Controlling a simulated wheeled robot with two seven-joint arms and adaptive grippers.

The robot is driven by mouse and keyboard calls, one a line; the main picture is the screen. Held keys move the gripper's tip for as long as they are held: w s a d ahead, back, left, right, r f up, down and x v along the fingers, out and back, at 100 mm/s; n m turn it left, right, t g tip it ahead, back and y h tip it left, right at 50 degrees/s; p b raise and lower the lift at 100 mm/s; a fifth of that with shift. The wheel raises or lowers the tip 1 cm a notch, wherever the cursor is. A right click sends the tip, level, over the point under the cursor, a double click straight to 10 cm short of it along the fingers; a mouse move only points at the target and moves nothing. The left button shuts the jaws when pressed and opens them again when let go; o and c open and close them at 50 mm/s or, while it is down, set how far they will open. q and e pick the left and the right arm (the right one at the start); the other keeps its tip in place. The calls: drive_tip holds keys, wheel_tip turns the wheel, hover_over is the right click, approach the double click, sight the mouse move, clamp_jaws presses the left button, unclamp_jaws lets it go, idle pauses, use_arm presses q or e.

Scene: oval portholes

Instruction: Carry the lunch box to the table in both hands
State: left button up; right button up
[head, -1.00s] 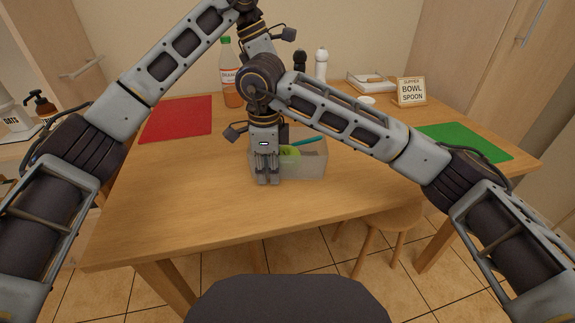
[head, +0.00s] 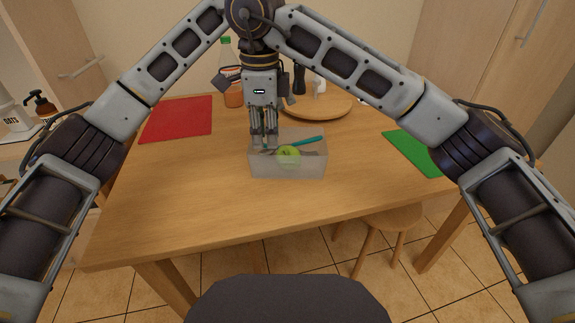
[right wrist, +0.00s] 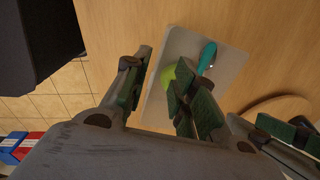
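The lunch box is a pale, translucent open tray (head: 262,168) near the middle of the wooden table; it also shows in the right wrist view (right wrist: 233,62). It holds a green apple (head: 288,153) and a teal-handled utensil (head: 308,140). My right gripper (head: 264,146) points down over the back left part of the box in the head view, its fingertips apart. I cannot tell whether they touch it. In the right wrist view, its fingers (right wrist: 163,58) are spread, one partly covering the apple.
A red mat (head: 178,118) lies left and a green mat (head: 412,152) right. A round wooden board (head: 325,107) and a bottle (head: 232,95) stand behind the box. A stool (head: 385,222) is under the front edge. The table front left is clear.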

drive_tip(key=shift+r, duration=0.55)
use_arm(q)
drive_tip(key=shift+r, duration=0.1)
